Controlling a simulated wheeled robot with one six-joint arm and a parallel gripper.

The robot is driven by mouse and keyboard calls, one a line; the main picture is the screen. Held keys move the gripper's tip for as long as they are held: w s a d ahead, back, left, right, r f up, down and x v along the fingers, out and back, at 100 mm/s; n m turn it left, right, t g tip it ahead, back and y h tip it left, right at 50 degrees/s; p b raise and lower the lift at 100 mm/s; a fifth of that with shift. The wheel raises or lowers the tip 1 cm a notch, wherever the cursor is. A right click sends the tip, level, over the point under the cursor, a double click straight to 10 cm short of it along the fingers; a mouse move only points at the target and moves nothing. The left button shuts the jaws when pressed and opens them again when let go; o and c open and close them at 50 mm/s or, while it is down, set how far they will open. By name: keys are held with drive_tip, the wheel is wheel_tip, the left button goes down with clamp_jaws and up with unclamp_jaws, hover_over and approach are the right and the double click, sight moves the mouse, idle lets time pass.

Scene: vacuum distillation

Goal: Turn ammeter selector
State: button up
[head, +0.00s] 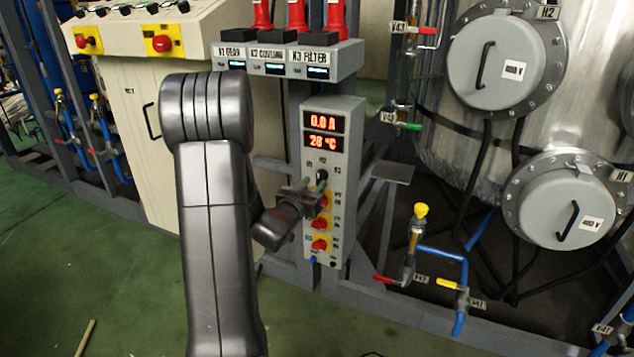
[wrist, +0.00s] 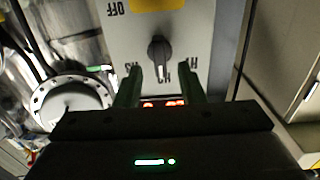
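The ammeter selector is a black knob (wrist: 158,48) on the grey panel (wrist: 205,20), seen upside down in the wrist view. Its pointer is toward the H2 label, between H1 and H3. In the head view the knob (head: 322,175) sits below the red displays (head: 324,133), which read 0.0 A and 28 °C. My gripper (head: 310,192) is in front of the panel in the head view. In the wrist view my gripper (wrist: 160,78) is open, its two fingers apart on either side of the knob's line. The knob lies just beyond the fingertips; no contact shows.
A shelf with K1, K2 and K3 units (head: 290,60) overhangs above. Valves and blue pipes (head: 440,255) stand right.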

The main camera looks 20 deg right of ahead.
sight(317, 179)
drive_tip(key=shift+x, duration=1.75)
clamp_jaws()
drive_tip(key=shift+n, duration=0.3)
drive_tip(key=n+p, duration=0.2)
drive_tip(key=n, duration=0.3)
drive_tip(key=shift+a+r+p, duration=0.1)
drive_tip(key=shift+p, duration=0.3)
drive_tip(key=shift+w+n+p, duration=0.1)
drive_tip(key=shift+n+p, duration=0.8)
drive_tip(key=shift+n, duration=1.3)
drive_tip(key=shift+f, duration=0.2)
